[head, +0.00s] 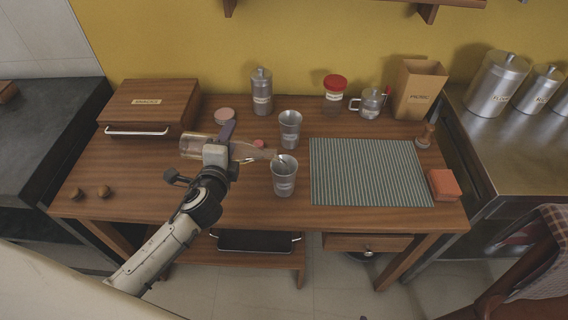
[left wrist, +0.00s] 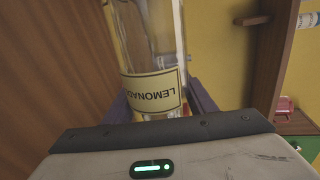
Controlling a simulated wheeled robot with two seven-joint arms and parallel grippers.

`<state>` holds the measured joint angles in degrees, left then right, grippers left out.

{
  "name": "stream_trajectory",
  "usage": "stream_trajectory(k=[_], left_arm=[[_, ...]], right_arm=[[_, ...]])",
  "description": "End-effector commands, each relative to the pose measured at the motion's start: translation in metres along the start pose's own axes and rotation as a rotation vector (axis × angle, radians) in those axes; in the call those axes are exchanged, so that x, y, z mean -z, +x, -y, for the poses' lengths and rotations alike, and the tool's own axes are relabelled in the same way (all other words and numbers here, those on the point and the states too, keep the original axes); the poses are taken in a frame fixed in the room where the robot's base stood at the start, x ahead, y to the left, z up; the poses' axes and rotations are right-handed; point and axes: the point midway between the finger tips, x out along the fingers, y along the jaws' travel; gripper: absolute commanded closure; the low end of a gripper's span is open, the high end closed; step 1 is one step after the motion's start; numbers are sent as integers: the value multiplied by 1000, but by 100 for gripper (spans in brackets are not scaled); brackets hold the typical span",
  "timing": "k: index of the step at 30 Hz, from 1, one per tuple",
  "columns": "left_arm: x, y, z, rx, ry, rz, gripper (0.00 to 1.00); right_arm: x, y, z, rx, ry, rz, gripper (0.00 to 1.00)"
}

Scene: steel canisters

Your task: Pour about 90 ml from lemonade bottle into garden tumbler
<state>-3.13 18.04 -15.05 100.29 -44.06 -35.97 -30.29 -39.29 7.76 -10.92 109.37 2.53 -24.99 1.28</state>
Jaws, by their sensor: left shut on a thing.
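The lemonade bottle (head: 193,146) is clear glass and lies nearly level in the air, its neck (head: 252,152) pointing right. My left gripper (head: 221,142) is shut around its body. My right gripper is out of view.
A striped mat (head: 370,172) lies right of the tumblers, with an orange block (head: 443,185) beside it. A wooden box (head: 150,106), steel canister (head: 262,92), red-lidded jar (head: 334,95), glass pot (head: 369,103) and paper bag (head: 418,90) stand along the back.

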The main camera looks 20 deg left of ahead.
Motion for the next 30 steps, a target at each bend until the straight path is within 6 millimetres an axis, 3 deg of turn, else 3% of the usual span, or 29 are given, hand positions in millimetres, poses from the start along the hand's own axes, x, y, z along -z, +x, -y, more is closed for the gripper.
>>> stream_trajectory(k=[8, 12, 15, 18, 30], left_arm=[[0, 0, -2, 0, -14, -3, 81], [2, 11, -40, 4, -210, -57, 81], [1, 11, -42, 5, -301, -82, 81], [1, 10, -37, 5, -318, -87, 81], [4, 14, -51, 4, -460, -124, 81]], right_arm=[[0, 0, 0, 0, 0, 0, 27], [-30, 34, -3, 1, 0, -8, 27], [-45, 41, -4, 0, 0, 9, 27], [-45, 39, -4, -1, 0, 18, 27], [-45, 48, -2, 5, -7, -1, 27]])
